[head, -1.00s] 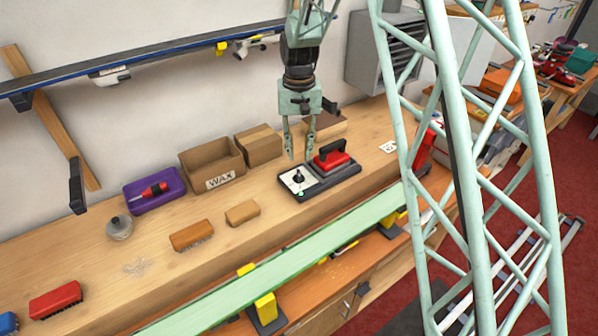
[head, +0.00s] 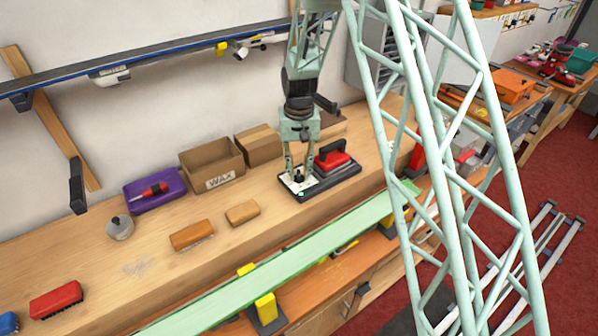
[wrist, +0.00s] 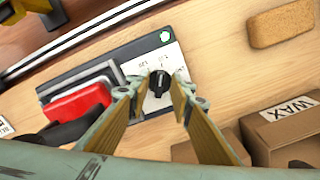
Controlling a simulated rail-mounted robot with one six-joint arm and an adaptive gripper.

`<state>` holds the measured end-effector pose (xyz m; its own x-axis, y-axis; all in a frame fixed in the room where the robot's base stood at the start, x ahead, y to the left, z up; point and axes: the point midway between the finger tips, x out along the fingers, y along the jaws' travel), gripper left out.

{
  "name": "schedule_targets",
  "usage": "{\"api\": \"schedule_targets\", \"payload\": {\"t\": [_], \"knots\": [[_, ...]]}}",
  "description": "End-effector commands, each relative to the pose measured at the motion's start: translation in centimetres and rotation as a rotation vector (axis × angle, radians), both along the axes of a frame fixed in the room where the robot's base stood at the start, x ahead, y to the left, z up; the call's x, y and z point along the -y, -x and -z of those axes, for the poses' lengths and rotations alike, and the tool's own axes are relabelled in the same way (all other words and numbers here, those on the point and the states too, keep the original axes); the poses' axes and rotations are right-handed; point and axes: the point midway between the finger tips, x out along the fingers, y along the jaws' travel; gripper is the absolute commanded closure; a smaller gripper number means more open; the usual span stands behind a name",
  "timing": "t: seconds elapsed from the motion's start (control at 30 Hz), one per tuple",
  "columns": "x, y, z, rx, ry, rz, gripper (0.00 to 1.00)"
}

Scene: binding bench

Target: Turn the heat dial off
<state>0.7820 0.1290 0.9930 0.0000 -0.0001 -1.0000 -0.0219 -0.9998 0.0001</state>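The heat dial (wrist: 159,83) is a black knob with a pointer on a white marked plate (wrist: 150,62). In the head view the dial (head: 298,177) stands at the left end of the dark iron base. A small green light (wrist: 166,36) shows near the plate's corner. The red iron (head: 331,157) rests on the base beside the dial. My gripper (head: 299,171) points down over the dial. In the wrist view my gripper (wrist: 153,93) has its fingertips apart on either side of the dial, open. I cannot tell whether they touch it.
A wax box (head: 213,166) and a smaller box (head: 258,145) stand behind, left of my gripper. A cork block (head: 242,212) and a brown brush (head: 192,235) lie to the front left. A pale green ski (head: 290,254) runs along the bench's front.

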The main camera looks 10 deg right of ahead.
Motion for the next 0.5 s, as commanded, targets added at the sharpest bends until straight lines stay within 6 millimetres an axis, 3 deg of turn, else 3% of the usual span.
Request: {"api": "schedule_targets", "payload": {"t": [0.23, 0.5], "knots": [[0.0, 0.0, 0.0, 0.0, 0.0, 0.0, 0.8], [0.0, 0.0, -0.01, 0.0, 0.0, 0.0, 1.0]]}}
